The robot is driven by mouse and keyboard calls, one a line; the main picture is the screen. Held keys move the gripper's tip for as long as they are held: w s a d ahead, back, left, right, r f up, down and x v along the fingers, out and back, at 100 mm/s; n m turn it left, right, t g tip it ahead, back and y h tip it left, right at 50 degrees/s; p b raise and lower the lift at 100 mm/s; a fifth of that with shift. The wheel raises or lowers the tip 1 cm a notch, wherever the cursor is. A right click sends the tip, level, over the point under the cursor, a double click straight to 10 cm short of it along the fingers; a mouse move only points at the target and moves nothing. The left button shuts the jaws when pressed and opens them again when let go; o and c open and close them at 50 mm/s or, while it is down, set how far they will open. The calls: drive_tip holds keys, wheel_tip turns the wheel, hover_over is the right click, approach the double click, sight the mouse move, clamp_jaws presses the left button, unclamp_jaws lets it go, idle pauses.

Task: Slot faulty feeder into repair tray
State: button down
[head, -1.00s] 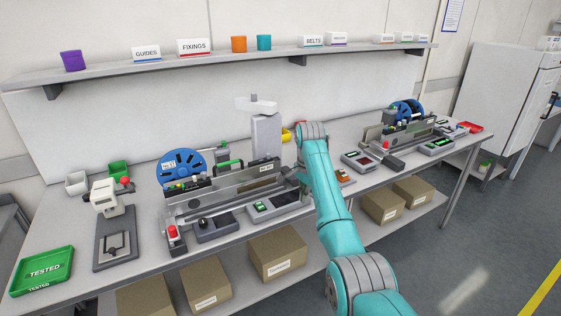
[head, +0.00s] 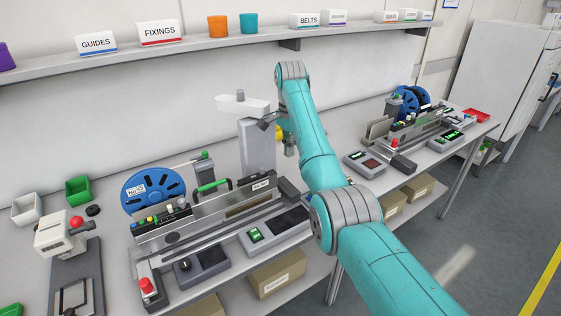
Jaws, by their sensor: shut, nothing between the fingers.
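A feeder with a blue reel (head: 153,193) and a green handle (head: 214,185) sits in a long grey fixture (head: 190,243) on the left half of the bench. A second feeder with a blue reel (head: 408,99) sits in a similar fixture on the right. I cannot tell which feeder is faulty. No tray readable as the repair tray shows; a small red tray (head: 476,116) lies at the far right end. My gripper (head: 289,148) hangs behind my teal arm, right of the grey post, apart from both feeders. It is shut and empty, its fingers small and partly hidden.
Small green (head: 78,190) and white bins stand at the left back. A shelf (head: 200,45) with labelled boxes runs above. Cardboard boxes (head: 277,275) lie under the bench.

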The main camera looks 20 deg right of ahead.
wheel_tip(320, 180, down, 9)
drive_tip(key=a, duration=0.1)
drive_tip(key=s+a, duration=0.1)
drive_tip(key=shift+s+a+f, duration=0.1)
drive_tip(key=shift+a+f, duration=0.2)
drive_tip(key=shift+a, duration=0.05)
drive_tip(key=shift+s+a, duration=0.25)
drive_tip(key=shift+a, duration=0.25)
